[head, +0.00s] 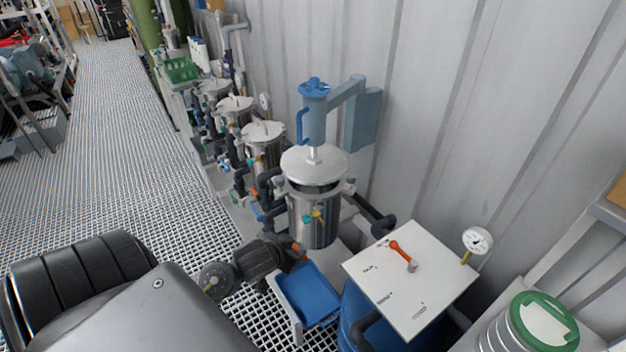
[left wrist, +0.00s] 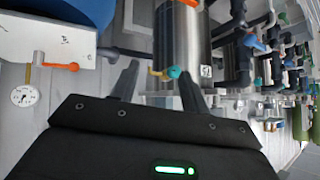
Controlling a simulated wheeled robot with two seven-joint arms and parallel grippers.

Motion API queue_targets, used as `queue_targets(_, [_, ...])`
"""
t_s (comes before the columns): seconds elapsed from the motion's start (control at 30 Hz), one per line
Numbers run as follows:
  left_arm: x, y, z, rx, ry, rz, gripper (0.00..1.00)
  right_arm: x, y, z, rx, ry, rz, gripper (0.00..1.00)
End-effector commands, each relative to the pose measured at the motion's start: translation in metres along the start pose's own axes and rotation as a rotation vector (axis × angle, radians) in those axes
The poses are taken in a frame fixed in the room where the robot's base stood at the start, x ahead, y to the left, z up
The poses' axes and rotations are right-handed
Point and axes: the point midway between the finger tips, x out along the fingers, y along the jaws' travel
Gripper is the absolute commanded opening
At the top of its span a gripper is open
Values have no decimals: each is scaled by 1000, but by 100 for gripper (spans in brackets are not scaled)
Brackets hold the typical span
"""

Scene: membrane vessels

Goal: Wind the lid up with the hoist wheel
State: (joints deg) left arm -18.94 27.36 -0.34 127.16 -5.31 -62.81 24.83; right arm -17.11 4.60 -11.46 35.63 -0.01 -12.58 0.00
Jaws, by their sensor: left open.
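The blue hoist wheel (head: 314,87) sits on top of a blue-grey hoist column, whose arm joins a bracket on the wall. A short rod under the column carries the round metal lid (head: 314,165). A dark gap shows between the lid and the steel vessel (head: 312,220) below it. My left gripper (head: 294,254) is low, in front of the vessel and well below the wheel. In the left wrist view, its two dark fingers (left wrist: 158,82) are apart with nothing held, and the vessel's side (left wrist: 182,35) is beyond them. The wheel is not visible there. My right gripper is not in view.
More lidded vessels (head: 262,132) with pipes and valves stand along the wall at left. A blue tray (head: 308,292) lies below the vessel. A white panel (head: 410,285) with an orange-handled valve (head: 403,255) and a gauge (head: 478,241) is at right. The grating floor (head: 110,150) is open at left.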

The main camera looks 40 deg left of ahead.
Motion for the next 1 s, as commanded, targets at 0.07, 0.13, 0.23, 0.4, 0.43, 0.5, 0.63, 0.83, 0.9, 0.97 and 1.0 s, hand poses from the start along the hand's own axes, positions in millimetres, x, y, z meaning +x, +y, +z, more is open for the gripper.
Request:
queue_targets(0.07, [-3, -44, -72, -19, 172, -31, 46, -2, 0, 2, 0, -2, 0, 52])
queue_targets(0.13, [-11, -79, -134, -44, 318, -31, 46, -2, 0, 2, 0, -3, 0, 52])
queue_targets(0.23, [-33, -124, -217, -77, 505, 2, 46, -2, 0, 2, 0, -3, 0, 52])
queue_targets(0.4, [-80, -172, -312, -111, 696, 88, 46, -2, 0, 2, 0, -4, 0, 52])
queue_targets(0.43, [-87, -176, -323, -115, 715, 101, 46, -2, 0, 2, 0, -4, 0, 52])
queue_targets(0.5, [-99, -184, -339, -123, 744, 123, 46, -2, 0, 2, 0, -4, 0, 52])
queue_targets(0.63, [-108, -188, -349, -129, 763, 143, 46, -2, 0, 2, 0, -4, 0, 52])
queue_targets(0.83, [-105, -190, -354, -134, 765, 142, 46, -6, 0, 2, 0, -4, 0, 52])
queue_targets(0.9, [-101, -189, -359, -134, 765, 142, 46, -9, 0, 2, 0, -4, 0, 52])
queue_targets(0.97, [-96, -189, -365, -135, 765, 142, 46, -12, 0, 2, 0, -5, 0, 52])
queue_targets(1.0, [-92, -188, -369, -135, 765, 143, 46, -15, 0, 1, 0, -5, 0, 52])
